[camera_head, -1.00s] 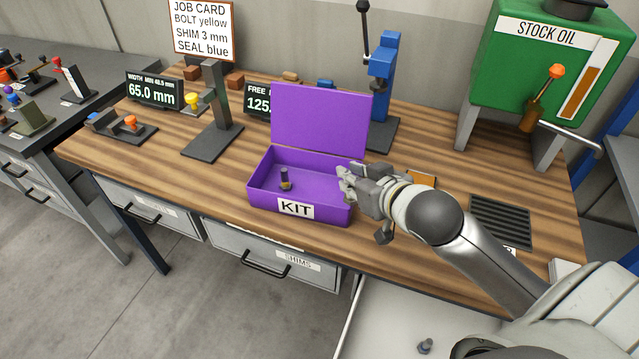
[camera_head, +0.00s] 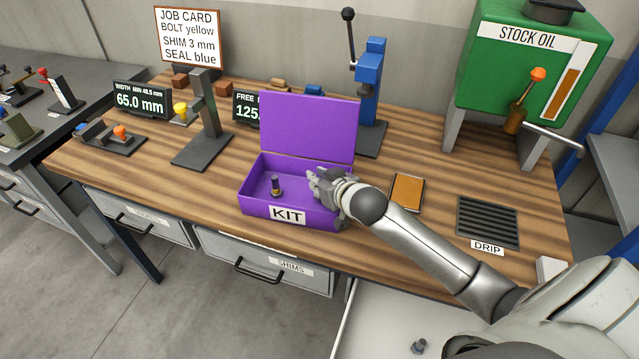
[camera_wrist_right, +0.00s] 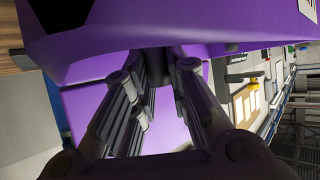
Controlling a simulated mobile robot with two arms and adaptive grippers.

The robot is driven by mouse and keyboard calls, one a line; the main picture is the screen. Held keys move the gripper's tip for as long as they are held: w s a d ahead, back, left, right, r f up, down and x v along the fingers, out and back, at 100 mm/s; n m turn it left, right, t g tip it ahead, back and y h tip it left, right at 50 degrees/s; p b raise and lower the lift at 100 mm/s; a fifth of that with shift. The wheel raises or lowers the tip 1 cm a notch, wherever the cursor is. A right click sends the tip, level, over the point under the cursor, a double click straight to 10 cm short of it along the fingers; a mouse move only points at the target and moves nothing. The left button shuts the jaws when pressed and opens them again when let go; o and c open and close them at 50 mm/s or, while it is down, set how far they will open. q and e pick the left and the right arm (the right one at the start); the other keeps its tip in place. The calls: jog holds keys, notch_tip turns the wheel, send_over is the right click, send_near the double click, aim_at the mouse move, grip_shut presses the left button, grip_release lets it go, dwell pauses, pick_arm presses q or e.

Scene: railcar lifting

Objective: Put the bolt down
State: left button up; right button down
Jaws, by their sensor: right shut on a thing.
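The open purple kit box (camera_head: 252,205) stands on the bench with its lid up. A dark bolt (camera_head: 277,186) with a yellowish band stands upright inside it, apart from my fingers in the head view. My right gripper (camera_head: 314,186) is low over the right part of the box. It is shut on a dark thing (camera_wrist_right: 154,62), seen between its fingertips in the wrist view; this looks like a bolt but is mostly hidden. Purple box surfaces surround the fingers there. My left gripper is not in view.
An orange-brown pad (camera_head: 407,192) and a drip grate (camera_head: 487,222) lie right of the box. A blue press (camera_head: 370,85) and a gauge stand (camera_head: 203,135) stand behind and left. A grey bolt (camera_head: 418,346) lies on a pale surface at the bottom.

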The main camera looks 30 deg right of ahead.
jog(key=shift+f, duration=0.8)
jog(key=shift+f, duration=0.15)
jog(key=c, duration=1.7)
grip_release()
jog(key=shift+s, duration=0.15)
jog(key=b+v, duration=0.1)
jog(key=v, duration=1.1)
